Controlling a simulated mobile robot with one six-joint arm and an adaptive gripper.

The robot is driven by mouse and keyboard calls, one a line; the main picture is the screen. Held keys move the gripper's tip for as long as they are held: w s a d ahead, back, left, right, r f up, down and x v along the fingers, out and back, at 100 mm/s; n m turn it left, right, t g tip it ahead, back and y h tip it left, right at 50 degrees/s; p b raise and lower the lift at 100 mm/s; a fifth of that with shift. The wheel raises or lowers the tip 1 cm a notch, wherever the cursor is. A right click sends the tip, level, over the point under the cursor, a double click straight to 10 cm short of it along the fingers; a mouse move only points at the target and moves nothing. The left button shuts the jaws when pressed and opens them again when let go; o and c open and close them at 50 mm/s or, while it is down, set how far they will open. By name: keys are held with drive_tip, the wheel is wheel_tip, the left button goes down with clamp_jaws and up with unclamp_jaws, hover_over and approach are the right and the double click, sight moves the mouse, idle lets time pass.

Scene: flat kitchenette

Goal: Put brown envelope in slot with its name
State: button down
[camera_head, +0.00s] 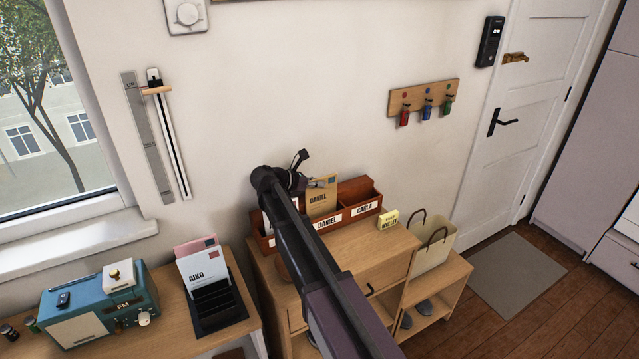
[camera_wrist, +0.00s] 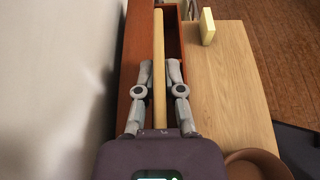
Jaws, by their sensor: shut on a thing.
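The brown envelope (camera_head: 321,204) is labelled DANIEL and has a blue stamp. It stands upright at the middle compartment, its lower edge hidden behind the front wall. How deep it sits I cannot tell. The red-brown wooden sorter (camera_head: 361,210) has name labels, with DANIEL (camera_head: 328,222) on the middle and CARLA on the right. My gripper (camera_head: 312,184) is shut on the envelope's upper part. In the wrist view, the fingers (camera_wrist: 161,67) flank the envelope's thin edge (camera_wrist: 158,45) over the sorter (camera_wrist: 129,55).
The sorter stands on a wooden cabinet (camera_head: 375,248) against the wall. A yellow sign block (camera_head: 388,220) is right of it. A black rack (camera_head: 218,304) with a white AIKO envelope (camera_head: 204,270) and a radio (camera_head: 98,308) stand on the left table.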

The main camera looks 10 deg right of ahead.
drive_tip(key=c, duration=0.7)
unclamp_jaws()
drive_tip(key=shift+r, duration=0.1)
